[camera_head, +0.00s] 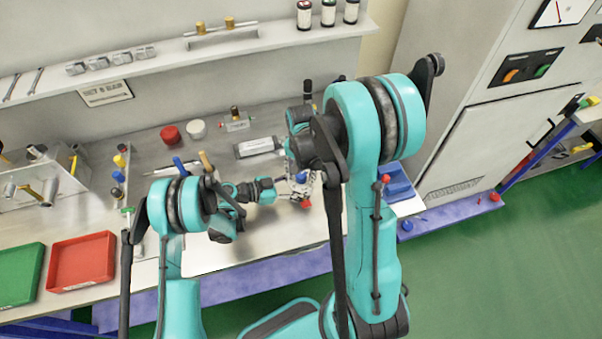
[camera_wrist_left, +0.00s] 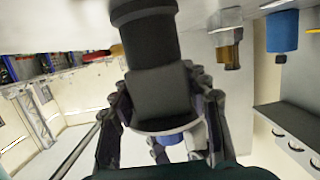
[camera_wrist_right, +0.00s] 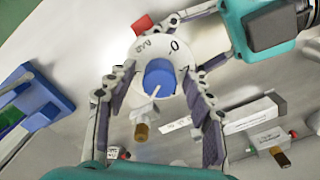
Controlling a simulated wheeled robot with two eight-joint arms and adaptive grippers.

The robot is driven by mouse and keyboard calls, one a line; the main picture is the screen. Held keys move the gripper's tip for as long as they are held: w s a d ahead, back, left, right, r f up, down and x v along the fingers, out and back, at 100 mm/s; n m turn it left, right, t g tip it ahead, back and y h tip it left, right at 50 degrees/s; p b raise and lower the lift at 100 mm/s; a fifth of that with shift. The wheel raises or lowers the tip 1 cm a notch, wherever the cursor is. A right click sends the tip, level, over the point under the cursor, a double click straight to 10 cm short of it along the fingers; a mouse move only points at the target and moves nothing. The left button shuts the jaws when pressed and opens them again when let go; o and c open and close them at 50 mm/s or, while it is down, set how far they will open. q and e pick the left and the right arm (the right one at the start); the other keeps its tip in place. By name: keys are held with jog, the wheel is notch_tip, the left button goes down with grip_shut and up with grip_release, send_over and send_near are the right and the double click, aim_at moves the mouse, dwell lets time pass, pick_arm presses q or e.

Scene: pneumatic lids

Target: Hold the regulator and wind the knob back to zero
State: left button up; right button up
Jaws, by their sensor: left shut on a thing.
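The regulator shows in the right wrist view as a white dial plate (camera_wrist_right: 134,58) with printed marks, a 0 among them, and a blue knob (camera_wrist_right: 160,76) in its middle. A white pointer line on the knob points down-left, away from the 0. In the left wrist view its dark cylindrical body (camera_wrist_left: 160,92) sits between the fingers. My left gripper (camera_head: 276,186) is shut on the regulator from the side. My right gripper (camera_wrist_right: 158,84) is above the dial, its fingers spread on both sides of the knob with gaps visible. In the head view my right arm partly hides the regulator.
A blue tray (camera_head: 398,184) lies right of the regulator. Red (camera_head: 82,262) and green (camera_head: 18,274) trays lie at the left front. A red round cap (camera_head: 170,134), a white one (camera_head: 197,128) and a small valve block (camera_head: 235,122) stand behind. The bench front centre is clear.

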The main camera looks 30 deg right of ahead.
aim_at(301, 173)
notch_tip(301, 173, up, 12)
dwell(0.5)
pick_arm(q)
jog(key=o, duration=1.2)
jog(key=shift+o, duration=0.2)
